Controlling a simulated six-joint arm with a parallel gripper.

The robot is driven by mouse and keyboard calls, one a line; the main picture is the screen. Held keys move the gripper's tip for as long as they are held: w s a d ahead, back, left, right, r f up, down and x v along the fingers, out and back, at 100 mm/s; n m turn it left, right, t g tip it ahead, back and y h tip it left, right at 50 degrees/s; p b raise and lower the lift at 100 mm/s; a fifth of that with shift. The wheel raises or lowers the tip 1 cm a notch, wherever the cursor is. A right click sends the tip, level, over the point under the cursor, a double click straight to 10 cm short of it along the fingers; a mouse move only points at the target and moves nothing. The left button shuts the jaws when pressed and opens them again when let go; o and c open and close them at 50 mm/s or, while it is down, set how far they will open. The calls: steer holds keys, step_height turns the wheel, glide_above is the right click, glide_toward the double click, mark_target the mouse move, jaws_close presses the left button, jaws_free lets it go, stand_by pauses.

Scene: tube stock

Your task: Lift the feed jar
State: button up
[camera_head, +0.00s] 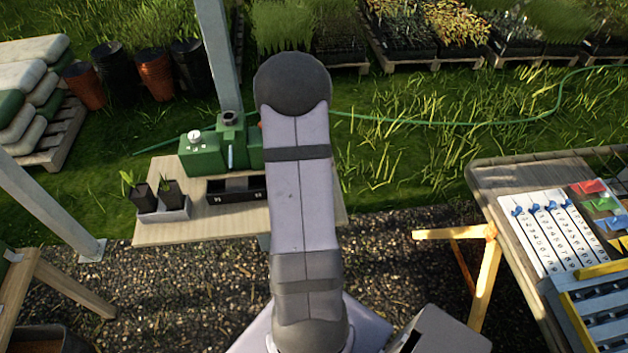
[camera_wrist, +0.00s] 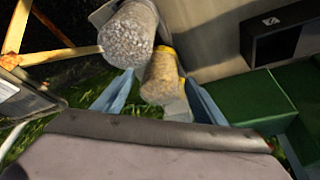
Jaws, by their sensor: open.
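In the wrist view, two jar-like cylinders stand close together: a larger grey speckled jar (camera_wrist: 128,36) and a smaller tan jar (camera_wrist: 160,76) with a yellow band near its top. I cannot tell which one is the feed jar. My gripper (camera_wrist: 157,88) is open, its two bluish fingers spread to either side of the tan jar. I cannot tell whether the fingers touch it. The lower end of the tan jar is partly hidden by a pale block. In the head view my arm covers the middle, and neither the jars nor the gripper fingers show.
A wooden table (camera_head: 240,222) holds a green box unit (camera_head: 205,153), a black tray (camera_head: 222,192) and potted seedlings (camera_head: 160,198). In the wrist view, the green box (camera_wrist: 245,98) and a black box (camera_wrist: 282,38) lie right of the jars. A second bench (camera_head: 500,178) stands at right.

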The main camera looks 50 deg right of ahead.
steer(key=shift+c, duration=0.4)
steer(key=c, duration=1.1)
steer(key=shift+c, duration=0.2)
steer(key=shift+r, duration=0.1)
